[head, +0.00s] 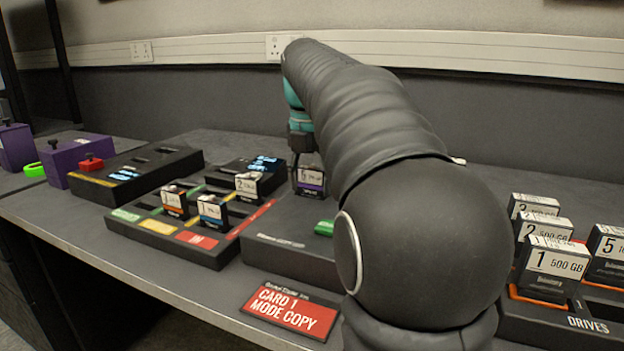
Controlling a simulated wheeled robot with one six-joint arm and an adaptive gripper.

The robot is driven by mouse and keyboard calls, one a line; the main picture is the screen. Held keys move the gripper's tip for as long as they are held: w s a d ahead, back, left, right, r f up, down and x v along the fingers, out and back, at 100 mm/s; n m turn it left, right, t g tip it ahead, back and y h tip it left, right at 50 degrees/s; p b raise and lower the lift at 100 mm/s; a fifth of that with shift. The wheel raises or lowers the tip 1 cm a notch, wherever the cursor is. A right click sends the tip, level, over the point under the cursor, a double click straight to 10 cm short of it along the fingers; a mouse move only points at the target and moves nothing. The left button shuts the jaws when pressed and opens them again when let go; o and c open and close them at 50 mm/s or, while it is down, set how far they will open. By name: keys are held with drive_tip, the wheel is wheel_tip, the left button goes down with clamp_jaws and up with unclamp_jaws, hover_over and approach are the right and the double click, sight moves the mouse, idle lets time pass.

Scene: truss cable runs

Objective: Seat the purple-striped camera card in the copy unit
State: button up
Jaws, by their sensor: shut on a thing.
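The purple-striped card (311,182) is upright in my gripper (304,160), at the back of the copy unit. The gripper is shut on the card's top. The copy unit (285,256) is a low black box with a green button (324,228) on top. My arm covers its right part, and no slot shows clearly. I cannot tell whether the card's lower edge is above the unit, touching it or in a slot.
A card tray (140,222) with green, yellow and red labels holds several cards left of the unit. A red sign (291,310) reads "CARD 1 MODE COPY". A drives rack (530,319) stands at right. A black box (150,170) and purple boxes (70,158) are at left.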

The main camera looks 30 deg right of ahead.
drive_tip(key=o, duration=1.5)
drive_tip(key=shift+r, duration=0.1)
drive_tip(key=shift+r+p, duration=0.3)
drive_tip(key=shift+r, duration=3.35)
